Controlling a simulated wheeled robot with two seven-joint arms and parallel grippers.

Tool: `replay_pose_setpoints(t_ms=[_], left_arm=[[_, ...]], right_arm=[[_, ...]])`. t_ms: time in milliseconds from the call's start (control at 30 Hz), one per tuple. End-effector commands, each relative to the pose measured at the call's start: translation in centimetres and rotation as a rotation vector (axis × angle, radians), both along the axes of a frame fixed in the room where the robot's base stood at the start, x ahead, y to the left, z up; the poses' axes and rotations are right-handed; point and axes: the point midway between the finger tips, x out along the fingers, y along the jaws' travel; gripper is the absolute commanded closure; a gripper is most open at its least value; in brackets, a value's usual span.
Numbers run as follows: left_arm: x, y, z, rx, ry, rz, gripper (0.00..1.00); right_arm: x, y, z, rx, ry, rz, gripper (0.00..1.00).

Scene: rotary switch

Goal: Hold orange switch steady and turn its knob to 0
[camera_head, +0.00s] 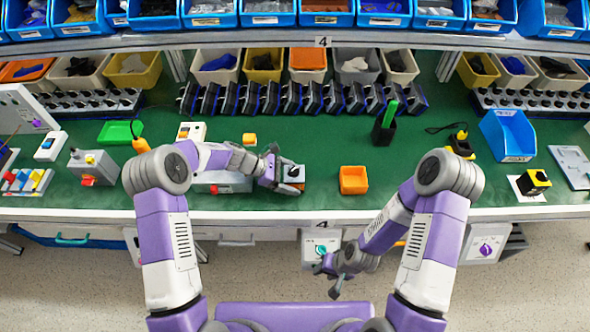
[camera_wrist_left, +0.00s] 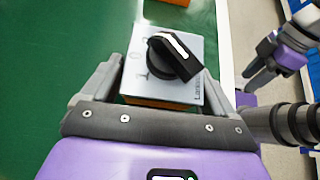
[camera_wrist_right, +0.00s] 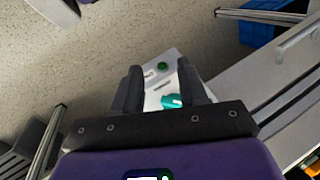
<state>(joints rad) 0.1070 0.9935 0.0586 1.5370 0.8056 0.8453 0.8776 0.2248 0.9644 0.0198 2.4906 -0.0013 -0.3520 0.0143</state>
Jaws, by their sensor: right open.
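The orange switch (camera_head: 294,173) stands near the table's front edge, left of centre. In the left wrist view its grey top (camera_wrist_left: 190,92) has printed marks and an orange lower edge. Its black knob (camera_wrist_left: 174,56) has a white line and sits slanted, with its handle toward the lower right. My left gripper (camera_head: 284,169) has a finger on each side of the switch body and appears closed on it; the exact contacts are partly hidden. My right gripper (camera_head: 327,281) is open and empty, in front of the table edge and below the switch in the head view.
A grey box (camera_head: 222,183) lies under my left forearm. A white panel with a teal knob (camera_wrist_right: 172,101) is beyond my right fingers.

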Motion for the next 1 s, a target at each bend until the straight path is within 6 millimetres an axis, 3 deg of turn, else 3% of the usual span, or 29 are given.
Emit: replay_pose_setpoints(t_ms=[33, 300, 667, 767, 1000], left_arm=[[0.0, 0.0, 0.0, 0.0, 0.0, 0.0, 0.21], [0.0, 0.0, 0.0, 0.0, 0.0, 0.0, 0.59], [0.0, 0.0, 0.0, 0.0, 0.0, 0.0, 0.59], [0.0, 0.0, 0.0, 0.001, 0.0, 0.0, 0.59], [0.0, 0.1, 0.0, 0.001, 0.0, 0.0, 0.59]], right_arm=[[0.0, 0.0, 0.0, 0.0, 0.0, 0.0, 0.57], [0.0, 0.0, 0.0, 0.0, 0.0, 0.0, 0.57], [0.9, 0.3, 0.5, 0.02, -0.003, 0.0, 0.64], [2.6, 0.7, 1.8, 0.059, -0.006, 0.007, 0.64], [8.1, 0.2, 7.5, 0.116, -0.008, 0.068, 0.64]])
